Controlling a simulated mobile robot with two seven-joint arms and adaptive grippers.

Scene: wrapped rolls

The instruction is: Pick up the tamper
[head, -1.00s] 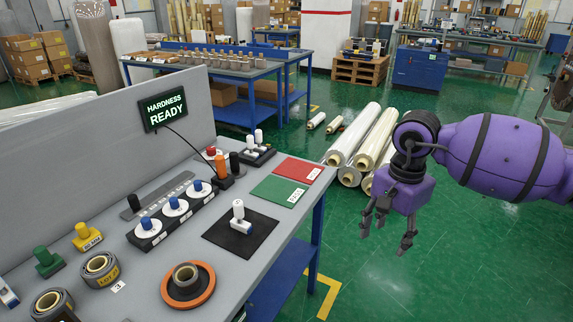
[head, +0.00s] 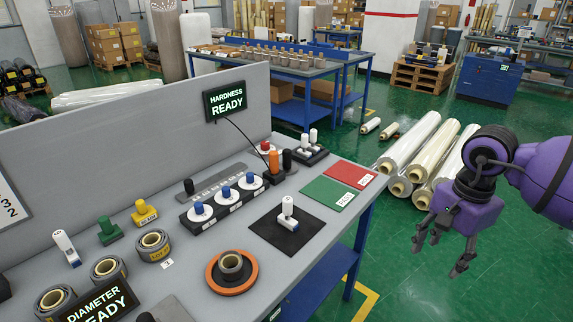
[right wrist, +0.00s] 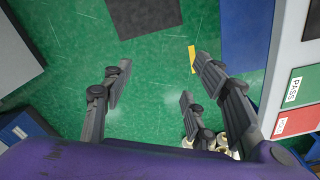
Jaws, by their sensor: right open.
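No object is labelled as the tamper. A white-handled tool (head: 287,208) stands upright on a black square mat (head: 268,236) on the grey bench and may be it. Green (head: 109,229) and yellow (head: 144,211) knobbed pieces and a white-handled piece with a blue base (head: 66,246) stand further left. My right gripper (head: 438,250) hangs off the bench's right side, over the green floor, apart from these things. Its fingers are spread and empty, as the right wrist view (right wrist: 158,84) also shows. My left gripper is out of view.
Grey wrapped rolls (head: 153,247) and an orange ring (head: 214,277) lie on the bench. A rack of blue-knobbed pieces (head: 224,202), red (head: 354,174) and green (head: 329,193) pads, and a panel (head: 233,101) stand behind. Large wrapped rolls (head: 408,148) lie on the floor.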

